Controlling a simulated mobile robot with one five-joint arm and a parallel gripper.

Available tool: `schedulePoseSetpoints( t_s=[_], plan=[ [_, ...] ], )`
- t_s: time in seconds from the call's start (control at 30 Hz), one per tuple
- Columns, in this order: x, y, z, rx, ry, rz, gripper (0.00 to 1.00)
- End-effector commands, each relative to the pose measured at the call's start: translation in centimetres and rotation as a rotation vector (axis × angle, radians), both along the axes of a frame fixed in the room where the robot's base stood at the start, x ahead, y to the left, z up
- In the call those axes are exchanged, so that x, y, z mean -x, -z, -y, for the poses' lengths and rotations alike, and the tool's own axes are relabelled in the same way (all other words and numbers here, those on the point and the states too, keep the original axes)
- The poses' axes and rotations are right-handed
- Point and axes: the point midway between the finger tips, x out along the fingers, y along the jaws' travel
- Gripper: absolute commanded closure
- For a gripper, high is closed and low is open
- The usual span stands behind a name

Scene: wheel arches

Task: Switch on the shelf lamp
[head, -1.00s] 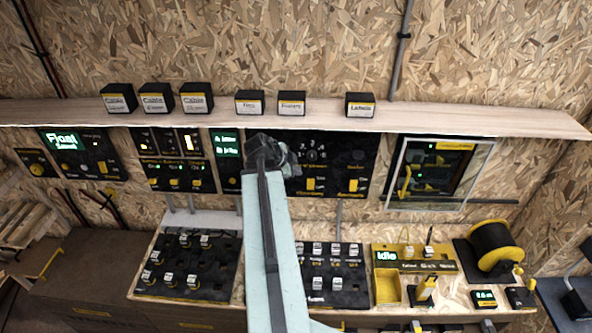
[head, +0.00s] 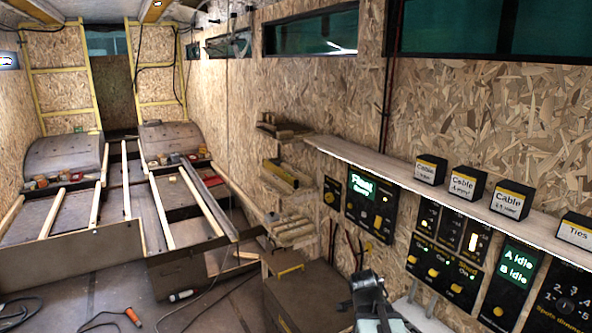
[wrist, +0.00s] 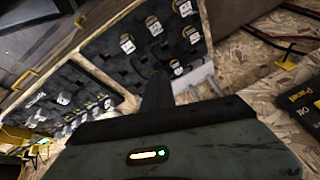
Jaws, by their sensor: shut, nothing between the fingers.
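The long pale wooden shelf (head: 400,178) runs along the right wall in the head view. I cannot pick out a lamp or its switch with certainty. A black switch panel (head: 444,262) under the shelf has several yellow knobs and small lit marks. My gripper (head: 368,281) is low at the bottom right, in front of the wall and left of that panel in the picture. It is shut and empty. In the wrist view its dark fingers (wrist: 157,92) point towards a tray of labelled parts (wrist: 140,62), apart from any switch.
Black labelled boxes (head: 467,183) stand on the shelf. A panel with a green display (head: 362,186) and another display panel (head: 514,268) hang below it. A dark bench box (head: 310,295) stands left of my gripper. Frames with wooden rails (head: 125,180) fill the far left.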

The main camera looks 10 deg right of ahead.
Motion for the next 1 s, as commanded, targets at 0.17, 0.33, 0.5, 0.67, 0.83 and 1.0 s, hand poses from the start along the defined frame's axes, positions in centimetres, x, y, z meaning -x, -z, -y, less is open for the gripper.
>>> schedulePoseSetpoints(
  t_s=[0.17,0.33,0.5,0.67,0.83,1.0],
  plan=[
    [0.7,4.5,-13.4,-0.074,-0.558,-0.209,1.00],
    [3.5,4.8,-17.8,-0.143,-1.064,-0.368,1.00],
    [4.8,4.9,-18.8,-0.155,-1.391,-0.439,1.00],
    [5.0,4.9,-18.7,-0.139,-1.477,-0.455,1.00],
    [4.9,4.9,-18.7,-0.137,-1.476,-0.455,1.00],
    [4.9,4.9,-18.7,-0.136,-1.474,-0.455,1.00]
  ],
)
